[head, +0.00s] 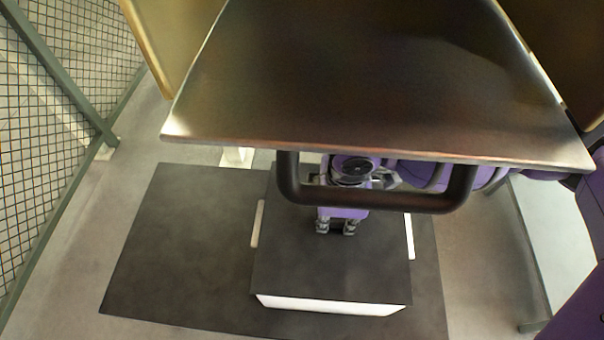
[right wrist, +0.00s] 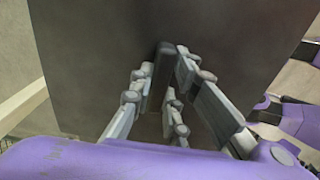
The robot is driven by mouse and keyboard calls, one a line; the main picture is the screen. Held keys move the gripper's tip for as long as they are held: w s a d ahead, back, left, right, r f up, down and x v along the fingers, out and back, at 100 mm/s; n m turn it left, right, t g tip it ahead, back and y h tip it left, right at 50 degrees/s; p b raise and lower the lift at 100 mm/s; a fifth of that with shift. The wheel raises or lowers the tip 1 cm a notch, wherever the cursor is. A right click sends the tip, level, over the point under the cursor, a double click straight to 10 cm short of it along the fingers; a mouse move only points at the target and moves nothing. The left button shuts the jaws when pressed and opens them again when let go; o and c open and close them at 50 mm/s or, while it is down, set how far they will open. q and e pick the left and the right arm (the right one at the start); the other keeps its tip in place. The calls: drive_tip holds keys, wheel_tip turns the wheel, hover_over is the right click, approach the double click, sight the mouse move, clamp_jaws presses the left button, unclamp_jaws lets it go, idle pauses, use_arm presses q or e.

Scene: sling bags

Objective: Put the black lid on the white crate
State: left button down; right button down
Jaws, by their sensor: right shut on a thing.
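The black lid (head: 320,262) lies flat over the white crate (head: 330,304). The crate's white front wall shows as a strip under the lid's front edge, and narrow white parts show at its left and right sides. I cannot tell whether the lid is fully seated or a little above the rim. My right gripper (head: 336,228) is over the middle of the lid. In the right wrist view its fingers are shut on the lid's dark upright handle (right wrist: 163,75), with the lid's dark face (right wrist: 110,50) beyond. My left gripper is not in view.
The crate stands on a dark mat (head: 175,245) on the grey floor, with bare mat to its left. A wire mesh fence (head: 40,130) with a grey-green frame runs along the left. A small white object (head: 237,157) shows behind the mat.

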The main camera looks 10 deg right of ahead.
drive_tip(key=shift+f, duration=0.5)
drive_tip(key=c, duration=1.6)
unclamp_jaws()
drive_tip(key=shift+r, duration=3.75)
